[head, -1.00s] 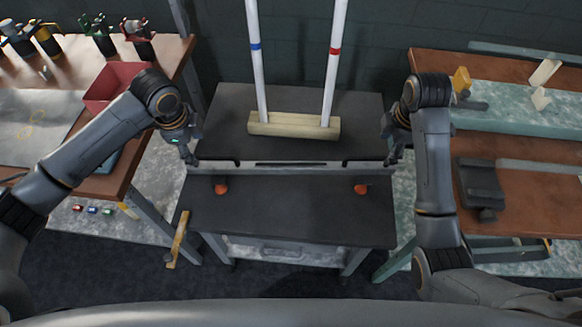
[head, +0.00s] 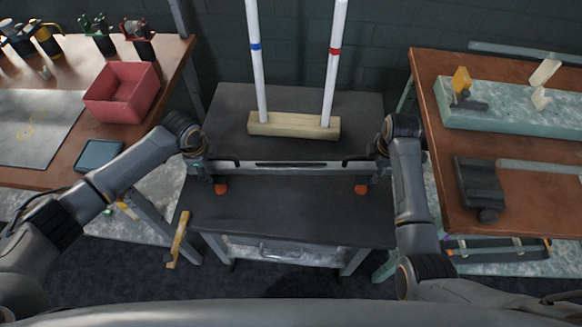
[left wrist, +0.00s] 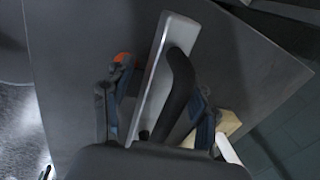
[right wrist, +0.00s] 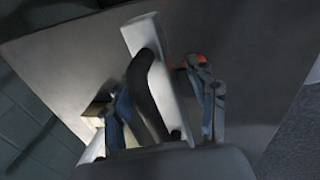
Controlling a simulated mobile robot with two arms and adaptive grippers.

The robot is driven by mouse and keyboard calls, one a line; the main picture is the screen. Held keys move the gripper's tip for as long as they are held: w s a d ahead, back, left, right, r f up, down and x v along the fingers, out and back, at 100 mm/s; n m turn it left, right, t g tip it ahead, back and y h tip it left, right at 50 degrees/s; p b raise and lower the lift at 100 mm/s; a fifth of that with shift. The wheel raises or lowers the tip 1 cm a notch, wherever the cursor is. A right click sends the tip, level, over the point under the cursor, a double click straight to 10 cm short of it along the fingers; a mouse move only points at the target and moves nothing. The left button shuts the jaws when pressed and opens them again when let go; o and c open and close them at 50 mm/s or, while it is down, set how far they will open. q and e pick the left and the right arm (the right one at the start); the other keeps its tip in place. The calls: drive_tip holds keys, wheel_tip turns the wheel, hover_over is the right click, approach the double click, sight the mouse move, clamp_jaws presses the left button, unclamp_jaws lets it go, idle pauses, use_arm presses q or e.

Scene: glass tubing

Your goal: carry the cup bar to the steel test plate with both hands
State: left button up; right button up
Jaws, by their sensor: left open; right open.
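The cup bar (head: 290,170) is a long pale metal bar with a black handle at each end and orange cups (head: 221,188) below. It lies across the dark middle table. My left gripper (head: 207,165) is at its left end, open, with fingers on either side of the black handle (left wrist: 180,88) in the left wrist view. My right gripper (head: 372,160) is at its right end, open, with fingers on either side of the other handle (right wrist: 143,88). A flat grey plate with yellow marks (head: 35,125), apparently the steel test plate, lies on the left bench.
A wooden block (head: 293,125) holding two white rods, banded blue and red, stands behind the bar. A red bin (head: 122,92) and a blue tray (head: 98,155) are on the left bench. The right bench holds a dark clamp-like tool (head: 480,185) and a green slab (head: 520,110).

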use_arm(q)
drive_tip(key=shift+f, duration=0.2)
use_arm(e)
drive_tip(key=shift+w+f, duration=0.1)
drive_tip(key=shift+f, duration=0.1)
use_arm(q)
clamp_jaws()
use_arm(e)
clamp_jaws()
use_arm(q)
drive_tip(key=shift+s+r, duration=0.1)
use_arm(e)
drive_tip(key=shift+r, duration=0.1)
